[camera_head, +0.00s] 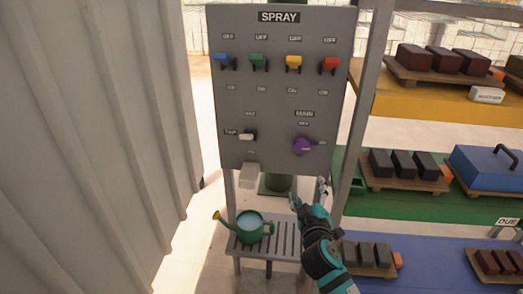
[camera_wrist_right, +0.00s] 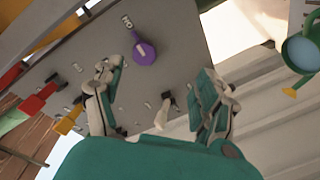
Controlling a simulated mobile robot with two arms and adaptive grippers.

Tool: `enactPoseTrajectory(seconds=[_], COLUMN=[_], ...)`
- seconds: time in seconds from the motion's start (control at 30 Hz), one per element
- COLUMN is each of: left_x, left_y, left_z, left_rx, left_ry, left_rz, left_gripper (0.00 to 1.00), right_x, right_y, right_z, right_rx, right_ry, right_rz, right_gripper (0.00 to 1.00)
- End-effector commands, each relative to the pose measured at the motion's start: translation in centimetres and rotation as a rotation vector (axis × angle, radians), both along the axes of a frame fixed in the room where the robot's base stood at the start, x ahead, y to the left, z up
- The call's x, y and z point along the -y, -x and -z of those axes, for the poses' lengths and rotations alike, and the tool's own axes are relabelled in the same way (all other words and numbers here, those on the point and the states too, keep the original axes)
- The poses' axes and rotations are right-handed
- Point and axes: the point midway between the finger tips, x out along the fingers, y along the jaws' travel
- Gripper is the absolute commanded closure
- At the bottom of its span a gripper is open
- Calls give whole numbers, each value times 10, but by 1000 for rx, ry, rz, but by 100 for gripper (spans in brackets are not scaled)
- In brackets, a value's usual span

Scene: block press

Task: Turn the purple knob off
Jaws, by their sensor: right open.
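The purple knob (camera_head: 302,146) is on the lower right of the grey SPRAY panel (camera_head: 240,100), under a small label that seems to read MAIN. Its pointer is turned toward the right in the head view. The knob (camera_wrist_right: 144,52) also shows in the right wrist view, ahead of the fingers and apart from them. My right gripper (camera_head: 308,192) is below the panel, a little below the knob. In the right wrist view my right gripper (camera_wrist_right: 163,95) has its fingers spread wide, with nothing between them. My left gripper is not in view.
Blue, green, yellow and red (camera_head: 330,65) switches line the panel's top. A white-handled tap (camera_head: 248,135) is left of the knob. A green watering can (camera_head: 250,227) stands on a slatted stand below. Shelves with bricks (camera_head: 405,163) are at right, a corrugated wall (camera_head: 90,140) at left.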

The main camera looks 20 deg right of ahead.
Motion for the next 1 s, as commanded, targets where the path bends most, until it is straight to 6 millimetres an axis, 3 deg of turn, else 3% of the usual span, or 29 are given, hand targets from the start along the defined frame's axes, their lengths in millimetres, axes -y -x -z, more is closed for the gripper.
enactPoseTrajectory(seconds=[0.1, 0.27, 0.8, 1.0], left_x=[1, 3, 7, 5], left_y=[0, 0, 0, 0], left_z=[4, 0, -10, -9], left_rx=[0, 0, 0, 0], left_ry=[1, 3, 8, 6], left_rz=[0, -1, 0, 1], left_gripper=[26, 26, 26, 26], right_x=[5, 12, 61, 74], right_y=[3, -10, -113, -141], right_z=[-25, -30, -29, -28], right_rx=[53, 60, 58, 58], right_ry=[23, 26, 24, 25], right_rz=[20, 22, 20, 20], right_gripper=[26, 26, 26, 26])
